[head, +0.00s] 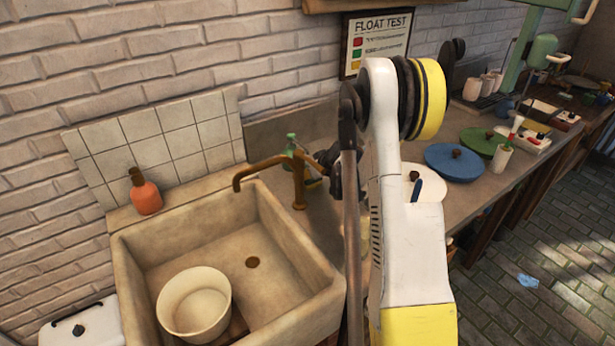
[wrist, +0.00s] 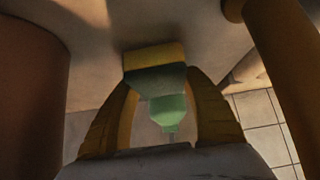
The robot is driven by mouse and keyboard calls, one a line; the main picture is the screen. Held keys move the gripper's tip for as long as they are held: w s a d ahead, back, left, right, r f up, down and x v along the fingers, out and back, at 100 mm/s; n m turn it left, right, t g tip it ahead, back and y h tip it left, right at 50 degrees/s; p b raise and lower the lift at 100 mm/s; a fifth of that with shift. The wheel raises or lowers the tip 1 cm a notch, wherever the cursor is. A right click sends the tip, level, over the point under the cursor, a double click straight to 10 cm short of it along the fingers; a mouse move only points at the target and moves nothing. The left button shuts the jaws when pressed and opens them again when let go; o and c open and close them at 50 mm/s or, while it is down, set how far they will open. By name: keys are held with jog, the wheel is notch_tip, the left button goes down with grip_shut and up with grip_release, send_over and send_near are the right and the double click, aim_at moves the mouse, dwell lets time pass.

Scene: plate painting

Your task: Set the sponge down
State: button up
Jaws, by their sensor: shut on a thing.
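In the wrist view the sponge (wrist: 156,78), yellow on one face and dark green on the other, sits between the yellow-brown fingertips of my gripper (wrist: 160,72). The fingers are shut on it. It appears at or close against a grey-brown surface; I cannot tell whether it touches. In the head view my gripper (head: 335,168) is mostly behind my own arm, beside the brass tap, and the sponge cannot be made out.
A green bottle (head: 291,146) stands behind the tap (head: 299,185); a green bottle shape also shows between my fingers. The stone sink (head: 285,240) holds a cream bucket (head: 194,300). An orange bottle (head: 145,194) stands on the back ledge.

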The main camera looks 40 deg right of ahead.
jog(key=shift+f, duration=0.1)
jog(key=o, duration=0.8)
jog(key=shift+c, duration=0.2)
jog(key=shift+s+r, duration=0.1)
jog(key=shift+r, duration=0.2)
jog(key=p+v, duration=0.3)
jog(key=v, duration=0.8)
jog(key=shift+s+r+p, duration=0.15)
jog(key=shift+s+p, duration=0.1)
jog(key=shift+p, duration=0.15)
jog(key=shift+a, duration=0.1)
